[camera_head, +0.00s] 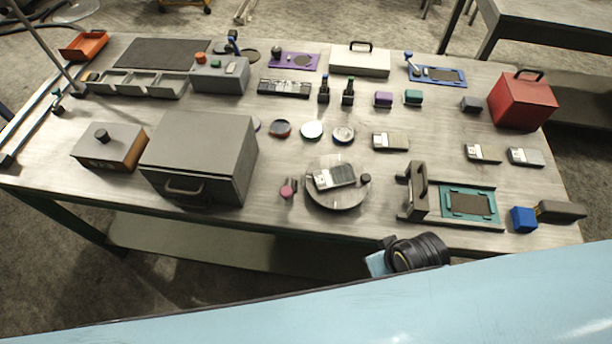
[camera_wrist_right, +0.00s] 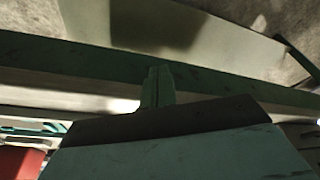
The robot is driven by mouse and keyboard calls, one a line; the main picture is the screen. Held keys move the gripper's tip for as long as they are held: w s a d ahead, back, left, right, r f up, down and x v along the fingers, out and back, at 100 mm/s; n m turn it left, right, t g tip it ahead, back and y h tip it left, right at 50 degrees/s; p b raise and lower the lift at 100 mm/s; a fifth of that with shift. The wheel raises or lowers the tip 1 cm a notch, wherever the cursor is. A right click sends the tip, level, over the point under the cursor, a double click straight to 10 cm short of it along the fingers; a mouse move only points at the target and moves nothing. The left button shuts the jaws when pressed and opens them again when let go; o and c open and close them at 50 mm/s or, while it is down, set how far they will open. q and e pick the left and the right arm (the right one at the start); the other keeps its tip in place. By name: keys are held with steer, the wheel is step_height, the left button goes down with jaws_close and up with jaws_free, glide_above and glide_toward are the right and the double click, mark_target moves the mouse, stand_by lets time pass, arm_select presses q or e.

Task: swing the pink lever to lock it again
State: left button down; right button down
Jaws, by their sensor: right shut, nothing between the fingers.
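The pink lever (camera_head: 288,189) shows in the head view as a small pink knob on a dark piece, at the left of a round grey plate (camera_head: 340,200) near the table's front edge. A dark and white block (camera_head: 334,177) lies on the plate. The lever's exact angle is too small to tell. My right gripper (camera_wrist_right: 158,72) shows in the right wrist view with its fingers together and empty, beneath or in front of a green beam. The pink lever is not in that view. In the head view my right gripper's fingers are hidden. My left gripper is in no view.
A large grey box (camera_head: 205,150) with a handle stands left of the lever. A clamp frame with a teal plate (camera_head: 470,217) stands at the right, beside a blue cube (camera_head: 523,219). A red box (camera_head: 523,102) is at the back right.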

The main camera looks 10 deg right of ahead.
mark_target(282, 189)
steer(key=w+a+r+n+y, duration=0.1)
steer(key=w+a+r, duration=0.2)
steer(key=w+a+r+n+t+y, duration=0.1)
steer(key=w+a+r, duration=0.2)
steer(key=w+a+r+n+t+p, duration=0.1)
steer(key=w+a+r, duration=0.2)
steer(key=w, duration=0.1)
steer(key=shift+r+y, duration=0.15)
steer(key=shift+y, duration=0.25)
steer(key=w+a+r+n+y+p, duration=0.1)
steer(key=w+a+r+n+y, duration=0.1)
steer(key=w+a+r, duration=0.4)
steer(key=shift+w+a+r+n+t+y, duration=0.35)
steer(key=shift+a+n, duration=0.55)
steer(key=shift+a, duration=0.3)
steer(key=shift+f, duration=0.25)
steer(key=b+x, duration=0.1)
steer(key=x, duration=0.9)
steer(key=shift+a, duration=0.1)
steer(key=s+d+p, duration=0.1)
steer(key=s+d, duration=0.1)
steer(key=shift+s+d, duration=0.25)
steer(key=shift+d, duration=0.1)
steer(key=shift+s+d+f, duration=0.15)
